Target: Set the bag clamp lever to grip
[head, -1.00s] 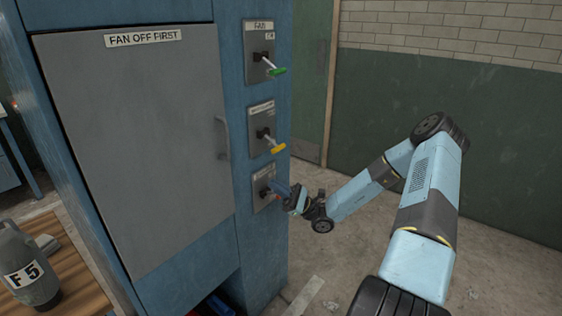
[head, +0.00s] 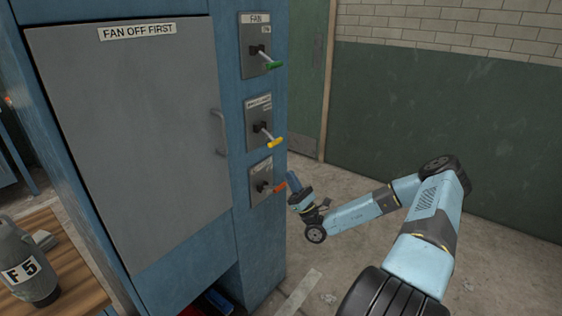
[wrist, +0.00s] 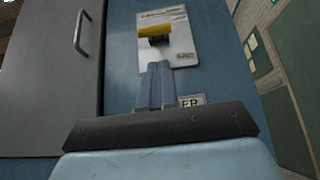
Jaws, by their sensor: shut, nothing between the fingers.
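A blue cabinet (head: 262,222) carries three lever plates in a column. The top one, labelled FAN (head: 258,45), has a green-tipped lever (head: 274,65). The middle lever (head: 273,142) is yellow-tipped, and it also shows in the wrist view (wrist: 152,31). The bottom lever (head: 279,187) is red-tipped and sticks out to the right. The two lower labels are too small to read fully, so I cannot tell which is the bag clamp. My gripper (head: 292,178) is shut and empty, just right of the red tip; I cannot tell if they touch. In the wrist view, my fingers hide the bottom lever.
A grey door (head: 130,140) marked FAN OFF FIRST, with a handle (head: 218,132), fills the cabinet front. A grey container marked F 5 (head: 28,265) stands on a wooden top (head: 70,275) at left. Floor right of the cabinet looks clear up to the green wall (head: 440,120).

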